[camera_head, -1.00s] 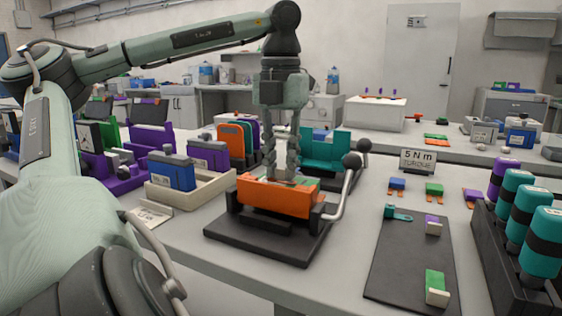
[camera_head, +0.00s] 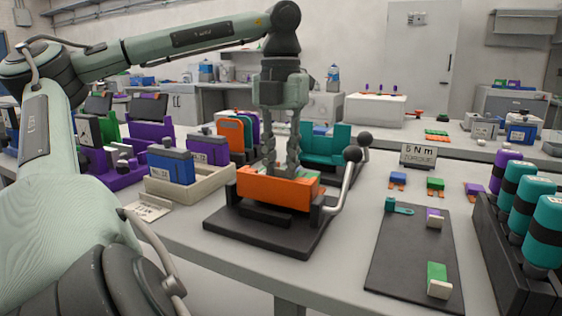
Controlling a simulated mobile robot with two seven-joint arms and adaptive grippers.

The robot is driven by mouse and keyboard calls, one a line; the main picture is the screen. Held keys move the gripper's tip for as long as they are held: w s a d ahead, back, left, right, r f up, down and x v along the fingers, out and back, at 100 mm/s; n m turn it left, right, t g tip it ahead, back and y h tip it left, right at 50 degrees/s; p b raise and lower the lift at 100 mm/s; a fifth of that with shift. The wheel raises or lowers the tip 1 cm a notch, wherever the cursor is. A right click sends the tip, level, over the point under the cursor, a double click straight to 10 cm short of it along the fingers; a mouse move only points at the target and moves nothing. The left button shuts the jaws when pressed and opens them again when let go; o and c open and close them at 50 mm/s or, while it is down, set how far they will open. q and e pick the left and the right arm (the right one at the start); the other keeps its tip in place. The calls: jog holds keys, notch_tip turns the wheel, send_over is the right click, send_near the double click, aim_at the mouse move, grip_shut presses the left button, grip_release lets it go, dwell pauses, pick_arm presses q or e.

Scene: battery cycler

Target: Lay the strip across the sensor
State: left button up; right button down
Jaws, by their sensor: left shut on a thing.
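My left gripper (camera_head: 281,172) points straight down into the orange-fronted fixture (camera_head: 273,194) on its black base. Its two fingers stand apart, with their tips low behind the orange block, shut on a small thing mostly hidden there. I cannot tell whether that thing is the strip. A bit of green part (camera_head: 309,181) shows beside the fingers, at the right behind the orange block. The sensor cannot be told apart with certainty. My right gripper is not in view.
A bent metal lever with a black knob (camera_head: 353,153) rises right of the fixture. A teal fixture (camera_head: 326,146) stands behind. A beige tray (camera_head: 208,190) holds blue and purple blocks at left.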

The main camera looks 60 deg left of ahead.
pick_arm(q)
jog(key=o, duration=0.8)
notch_tip(320, 180, up, 12)
dwell(0.3)
dwell(0.5)
